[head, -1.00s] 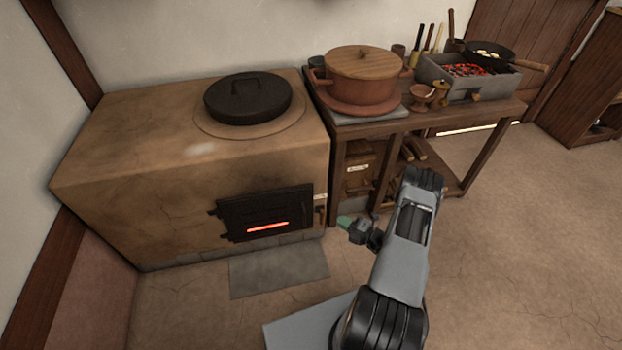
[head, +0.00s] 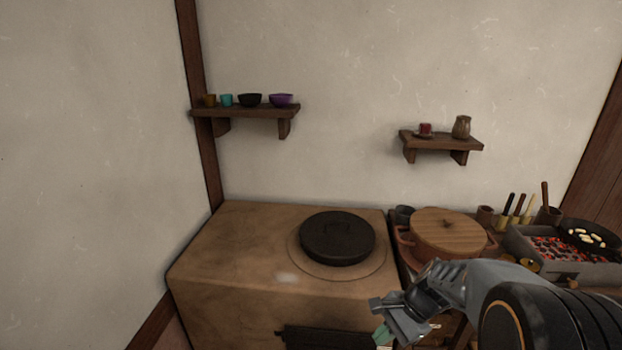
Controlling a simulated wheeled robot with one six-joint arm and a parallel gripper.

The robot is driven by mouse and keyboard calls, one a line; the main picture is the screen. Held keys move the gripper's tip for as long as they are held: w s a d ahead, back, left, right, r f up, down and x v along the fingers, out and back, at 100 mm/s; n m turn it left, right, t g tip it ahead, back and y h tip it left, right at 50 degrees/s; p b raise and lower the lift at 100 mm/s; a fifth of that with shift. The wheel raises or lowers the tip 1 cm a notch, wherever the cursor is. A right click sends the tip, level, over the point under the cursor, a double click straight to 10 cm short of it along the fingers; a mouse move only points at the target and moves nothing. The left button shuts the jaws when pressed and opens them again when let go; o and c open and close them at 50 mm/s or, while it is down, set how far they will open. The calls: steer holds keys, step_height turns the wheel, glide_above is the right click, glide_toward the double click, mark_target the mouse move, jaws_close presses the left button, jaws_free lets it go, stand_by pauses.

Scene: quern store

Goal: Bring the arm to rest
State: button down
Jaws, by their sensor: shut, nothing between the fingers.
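My gripper (head: 381,334) is at the bottom of the head view, in front of the clay stove's right front edge. Its greenish fingertips point down and to the left. It is shut and empty. My arm reaches in from the lower right, bent, and hides part of the bench. The clay stove (head: 225,245) has a black lid (head: 337,238) on its top plate. The stove's dark fire door (head: 325,338) shows only at its upper edge.
A lidded clay pot (head: 447,233) stands on the bench right of the stove. Beyond it a brazier (head: 575,268) holds glowing coals and a black pan (head: 589,236). A wall shelf (head: 245,111) carries several bowls and cups; a second shelf (head: 440,141) carries a red cup and a jar.

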steer(key=s+r+n+t+h+p, duration=0.2)
steer(key=s+r+n+h+p, duration=0.1)
steer(key=r+n, duration=0.3)
steer(key=s+r+n+t+h+p, duration=0.2)
steer(key=r+n, duration=0.5)
steer(key=r, duration=0.4)
steer(key=shift+s+d+t+h+p, duration=0.3)
steer(key=shift+s+h+p, duration=0.45)
steer(key=shift+p, duration=0.45)
